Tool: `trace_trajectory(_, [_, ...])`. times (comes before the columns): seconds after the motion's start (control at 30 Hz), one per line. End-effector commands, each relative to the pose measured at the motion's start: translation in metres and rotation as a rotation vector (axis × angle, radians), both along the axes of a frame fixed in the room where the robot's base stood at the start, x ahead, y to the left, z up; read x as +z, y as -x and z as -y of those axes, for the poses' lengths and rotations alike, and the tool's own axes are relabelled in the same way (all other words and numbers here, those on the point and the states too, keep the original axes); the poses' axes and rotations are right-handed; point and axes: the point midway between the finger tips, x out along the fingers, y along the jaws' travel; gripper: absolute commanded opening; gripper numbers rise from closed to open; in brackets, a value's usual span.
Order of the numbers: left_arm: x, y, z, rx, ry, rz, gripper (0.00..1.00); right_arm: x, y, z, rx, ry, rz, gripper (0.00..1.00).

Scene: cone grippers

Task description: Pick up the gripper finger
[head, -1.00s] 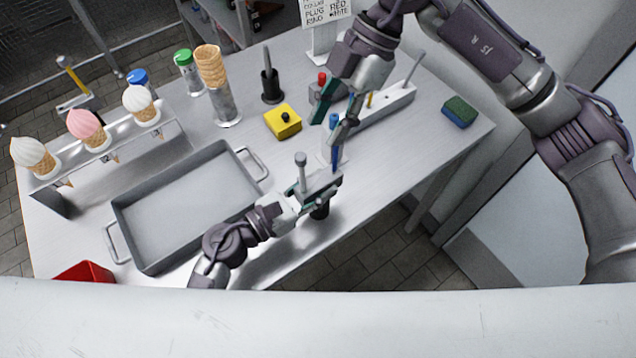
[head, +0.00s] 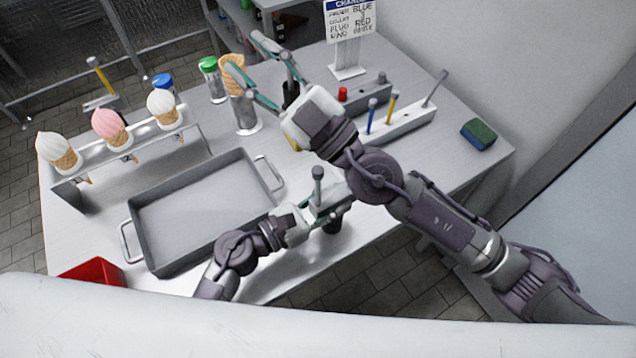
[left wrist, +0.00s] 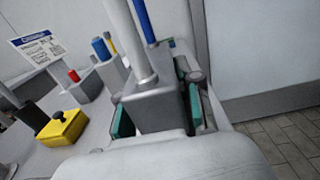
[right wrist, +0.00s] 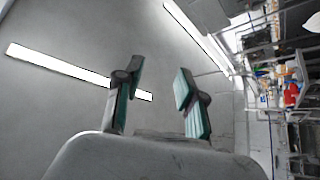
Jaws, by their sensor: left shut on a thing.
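My left gripper (head: 318,212) is shut on a grey block (left wrist: 160,108) with an upright pale post (left wrist: 128,40) and a dark part below it. My right gripper (head: 242,52) is open and empty, raised in front of the cone dispenser. Its two fingers (right wrist: 158,72) are clearly apart in the right wrist view.
A grey rack (head: 405,122) holds blue and yellow pegs and a post. A yellow block (left wrist: 62,127) is partly hidden behind my right gripper in the head view. An empty tray (head: 205,205), ice-cream stand (head: 195,135), red bin (head: 95,272), sponge (head: 478,134) and sign (head: 350,22) surround them.

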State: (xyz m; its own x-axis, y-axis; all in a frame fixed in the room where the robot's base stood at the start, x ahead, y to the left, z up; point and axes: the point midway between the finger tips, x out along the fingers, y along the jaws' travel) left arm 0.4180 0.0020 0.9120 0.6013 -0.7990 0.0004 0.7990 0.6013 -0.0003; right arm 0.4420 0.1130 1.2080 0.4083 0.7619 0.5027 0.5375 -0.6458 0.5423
Motion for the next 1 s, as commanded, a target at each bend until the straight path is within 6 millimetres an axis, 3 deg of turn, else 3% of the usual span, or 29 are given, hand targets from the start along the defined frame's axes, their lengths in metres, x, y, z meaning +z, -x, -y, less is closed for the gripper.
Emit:
trace_trajectory(0.17, [-0.001,0.000,0.000,0.000,-0.002,-0.001,0.00,0.002,-0.010,0.060,-0.348,-0.239,-0.051,0.39])
trace_trajectory(0.23, [-0.001,0.000,0.000,0.000,-0.002,-0.001,0.00,-0.025,-0.002,0.073,-0.453,-0.291,-0.139,0.39])
trace_trajectory(0.4, [-0.001,0.000,0.000,0.000,-0.002,-0.001,0.00,-0.126,0.061,0.075,-0.599,-0.324,-0.463,0.39])
trace_trajectory(0.5, [-0.001,0.000,0.000,0.000,-0.001,-0.002,0.00,-0.167,0.101,0.081,-0.678,-0.321,-0.611,0.39])
trace_trajectory(0.7, [-0.001,0.000,0.000,0.000,-0.001,-0.002,0.00,-0.207,0.155,0.090,-0.771,-0.299,-0.778,0.39])
trace_trajectory(0.83, [-0.001,0.000,0.000,0.000,-0.001,-0.001,0.00,-0.213,0.154,0.091,-0.785,-0.295,-0.802,0.39])
trace_trajectory(1.0, [0.000,0.000,0.000,0.000,-0.001,-0.001,0.00,-0.212,0.123,0.089,-0.785,-0.295,-0.799,0.39])
